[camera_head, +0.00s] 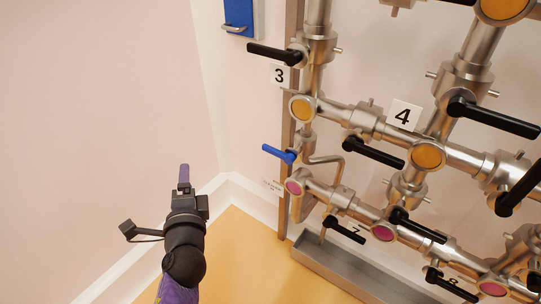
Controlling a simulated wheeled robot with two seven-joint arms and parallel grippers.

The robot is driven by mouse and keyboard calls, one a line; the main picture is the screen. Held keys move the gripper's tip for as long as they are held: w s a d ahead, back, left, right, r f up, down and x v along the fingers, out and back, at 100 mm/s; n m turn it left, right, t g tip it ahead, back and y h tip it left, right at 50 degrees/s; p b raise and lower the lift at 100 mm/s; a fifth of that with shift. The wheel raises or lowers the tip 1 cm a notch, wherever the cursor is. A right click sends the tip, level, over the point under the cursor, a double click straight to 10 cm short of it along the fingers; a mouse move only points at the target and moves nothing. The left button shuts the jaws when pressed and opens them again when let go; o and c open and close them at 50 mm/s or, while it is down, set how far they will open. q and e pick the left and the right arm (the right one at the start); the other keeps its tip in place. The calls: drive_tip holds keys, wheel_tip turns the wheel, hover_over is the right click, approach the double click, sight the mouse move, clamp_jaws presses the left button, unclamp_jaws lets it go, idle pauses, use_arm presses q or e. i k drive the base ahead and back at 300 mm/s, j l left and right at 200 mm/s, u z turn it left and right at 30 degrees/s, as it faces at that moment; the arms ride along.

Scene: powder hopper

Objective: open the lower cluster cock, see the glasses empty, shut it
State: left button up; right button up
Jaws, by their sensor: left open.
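A cock with a blue lever (278,154) sits on a thin bent pipe at the left end of the pipework, between an amber glass (303,108) and a magenta glass (293,187). Another amber glass (427,155) and more magenta glasses (383,232) lie to the right. Below, a black lever (345,230) by label 7 points down and right over a drain trough. Which lever is the lower cluster cock, I cannot tell for sure. My left gripper (184,178) is open and empty, left of the blue lever and apart from it. My right gripper is out of view.
Several other black levers, such as the one by label 3 (275,54) and one at right (492,118), stick out from the steel pipes. A metal trough (325,272) runs along the floor below. A blue box (240,17) hangs on the wall. The floor and wall at left are clear.

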sight(289, 159)
drive_tip(key=i+l+u, duration=0.15)
drive_tip(key=i+l, duration=0.6)
